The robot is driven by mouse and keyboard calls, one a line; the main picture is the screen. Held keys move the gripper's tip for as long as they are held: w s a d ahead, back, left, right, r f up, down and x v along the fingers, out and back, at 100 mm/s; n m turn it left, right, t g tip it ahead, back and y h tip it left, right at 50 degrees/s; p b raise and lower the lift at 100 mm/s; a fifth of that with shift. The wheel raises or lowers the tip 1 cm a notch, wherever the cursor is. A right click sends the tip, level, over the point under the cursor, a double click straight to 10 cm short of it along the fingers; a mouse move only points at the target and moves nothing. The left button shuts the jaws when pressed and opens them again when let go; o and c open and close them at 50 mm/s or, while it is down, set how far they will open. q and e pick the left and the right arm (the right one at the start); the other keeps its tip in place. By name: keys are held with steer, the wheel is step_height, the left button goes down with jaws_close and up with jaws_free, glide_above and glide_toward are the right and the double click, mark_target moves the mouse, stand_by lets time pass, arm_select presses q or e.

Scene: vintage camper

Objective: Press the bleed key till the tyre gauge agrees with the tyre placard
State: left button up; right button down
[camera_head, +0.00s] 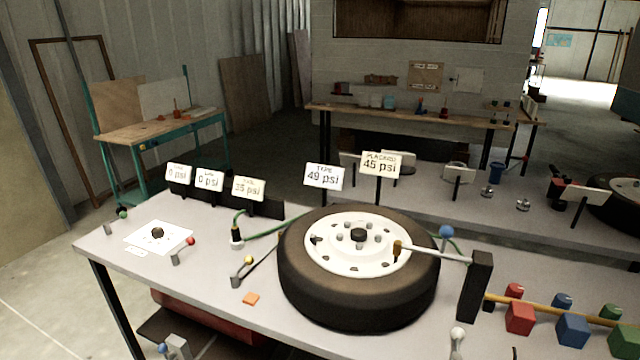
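The tyre (300,288) lies flat on the grey workbench, with a white wheel (330,258) in its middle. The tyre gauge sign (323,177) behind it reads 49 psi. The placard sign (381,163) beside it, on a post, reads 45 psi. A lever with a blue ball (446,232) stands at the tyre's right. No label shows which of these is the bleed key. Neither of my grippers shows.
Three smaller psi signs (208,180) stand at the bench's back left. A green hose (275,228) runs toward the tyre. A white sheet (160,237) lies at left. A black post (475,285) and coloured blocks (520,318) stand at right. The bench's front left is mostly clear.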

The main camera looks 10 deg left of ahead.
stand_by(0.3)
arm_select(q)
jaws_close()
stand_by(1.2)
